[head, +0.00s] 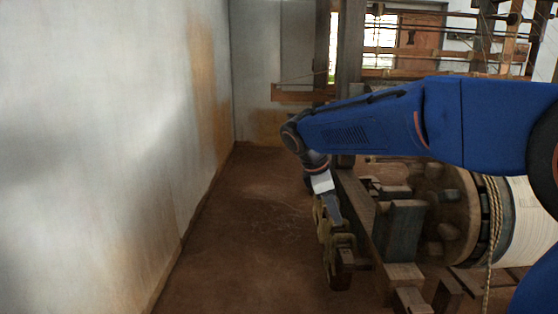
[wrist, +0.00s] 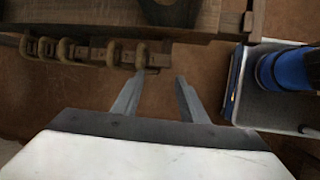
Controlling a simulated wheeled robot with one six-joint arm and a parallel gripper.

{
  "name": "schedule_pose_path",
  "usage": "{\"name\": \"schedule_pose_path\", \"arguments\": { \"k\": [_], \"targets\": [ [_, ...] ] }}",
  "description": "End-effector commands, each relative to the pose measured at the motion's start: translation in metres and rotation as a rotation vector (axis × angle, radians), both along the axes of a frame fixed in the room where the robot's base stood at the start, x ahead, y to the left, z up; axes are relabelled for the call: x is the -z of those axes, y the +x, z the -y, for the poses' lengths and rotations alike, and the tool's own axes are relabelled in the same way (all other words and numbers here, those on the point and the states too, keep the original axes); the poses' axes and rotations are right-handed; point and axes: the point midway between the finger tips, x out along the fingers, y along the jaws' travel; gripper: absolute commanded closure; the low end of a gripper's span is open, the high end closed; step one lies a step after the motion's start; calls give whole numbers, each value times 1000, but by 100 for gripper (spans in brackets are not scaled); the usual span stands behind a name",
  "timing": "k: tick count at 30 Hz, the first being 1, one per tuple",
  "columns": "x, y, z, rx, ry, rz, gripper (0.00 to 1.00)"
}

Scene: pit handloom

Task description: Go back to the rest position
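My arm reaches across the head view from the right, and its wrist bends downward beside the loom's wooden side frame (head: 358,205). My gripper (head: 333,208) points down there, small in that view. In the wrist view my gripper (wrist: 160,77) has its two grey fingers apart with only brown floor between them. A wooden bar with several tan loops (wrist: 85,52) lies just past the left fingertip; I cannot tell whether they touch. The loops also show below the gripper in the head view (head: 324,229).
The loom's toothed wheel (head: 447,200) and pale roller (head: 524,215) stand right of the gripper, with a hanging rope (head: 494,235). Loom beams and threads fill the back right. A whitewashed wall (head: 90,150) stands at left. The earthen floor (head: 250,220) between is clear.

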Motion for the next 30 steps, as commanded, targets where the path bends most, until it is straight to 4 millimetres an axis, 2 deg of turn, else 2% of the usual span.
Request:
{"name": "schedule_pose_path", "arguments": {
  "k": [11,17,23,30],
  "targets": [
    [-3,-24,23,102,61,42,61],
    [-3,-47,41,198,116,79,61],
    [-2,-83,67,347,199,137,61],
    [9,-147,101,616,347,234,61]
  ]
}}
